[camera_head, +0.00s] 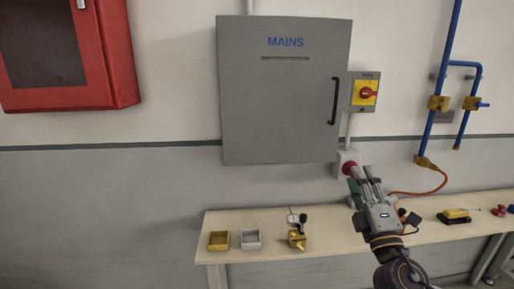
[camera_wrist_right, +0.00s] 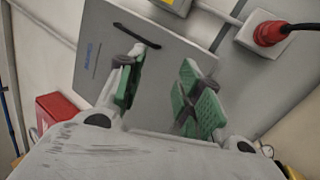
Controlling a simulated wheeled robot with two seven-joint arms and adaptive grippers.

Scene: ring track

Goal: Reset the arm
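My right arm comes up from the lower right in the head view. Its gripper (camera_head: 362,181) is in front of the wall, above the bench. In the right wrist view the gripper (camera_wrist_right: 162,90) has its two green-padded fingers apart with nothing between them. In the head view the gripper overlaps the area just below the red plug (camera_head: 349,168); I cannot tell the exact distance. My left gripper is not in view.
A wooden bench (camera_head: 340,236) carries a yellow tray (camera_head: 219,241), a grey tray (camera_head: 251,239), a brass fitting (camera_head: 297,239) and a yellow tool (camera_head: 454,216). A switch (camera_head: 365,92), blue pipes (camera_head: 437,75) and a red wall cabinet (camera_head: 118,50) are on the wall. An orange cable (camera_head: 425,192) hangs near my gripper.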

